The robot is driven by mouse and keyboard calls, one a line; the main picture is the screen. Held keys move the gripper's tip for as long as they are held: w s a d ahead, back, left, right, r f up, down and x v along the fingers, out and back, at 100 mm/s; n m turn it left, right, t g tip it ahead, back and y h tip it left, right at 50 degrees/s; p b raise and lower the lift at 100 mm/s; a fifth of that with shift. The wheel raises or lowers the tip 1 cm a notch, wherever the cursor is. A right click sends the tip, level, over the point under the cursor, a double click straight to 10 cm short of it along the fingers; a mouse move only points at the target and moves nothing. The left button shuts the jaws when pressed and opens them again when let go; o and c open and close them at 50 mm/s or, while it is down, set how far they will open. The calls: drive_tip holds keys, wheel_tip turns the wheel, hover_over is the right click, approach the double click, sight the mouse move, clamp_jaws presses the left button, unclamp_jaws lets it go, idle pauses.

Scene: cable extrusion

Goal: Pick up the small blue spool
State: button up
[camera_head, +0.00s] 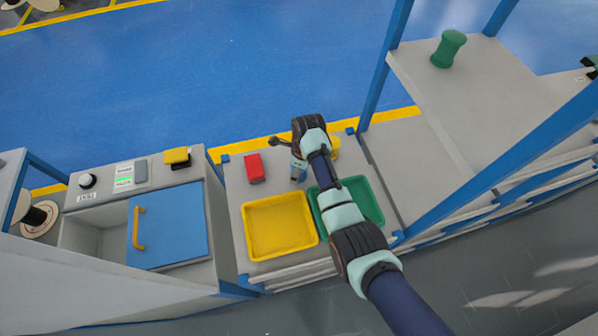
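A small blue and grey thing, apparently the small blue spool (298,170), stands on the grey workbench top behind the two trays, just left of my forearm. My arm reaches in from the lower right. My gripper (296,151) is at the arm's far end, close to this blue thing in the picture.
A yellow tray (247,227) and a green tray (371,205), partly under my arm, fill the bench front. A red block (254,168) and a yellow object (335,149) flank the spool. A green spool (448,49) stands on the right shelf. Blue posts (379,85) rise nearby.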

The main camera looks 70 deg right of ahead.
drive_tip(key=shift+f, duration=0.1)
drive_tip(key=shift+c, duration=0.3)
drive_tip(key=c, duration=1.2)
wheel_tip(320, 180, up, 20)
drive_tip(key=p, duration=0.6)
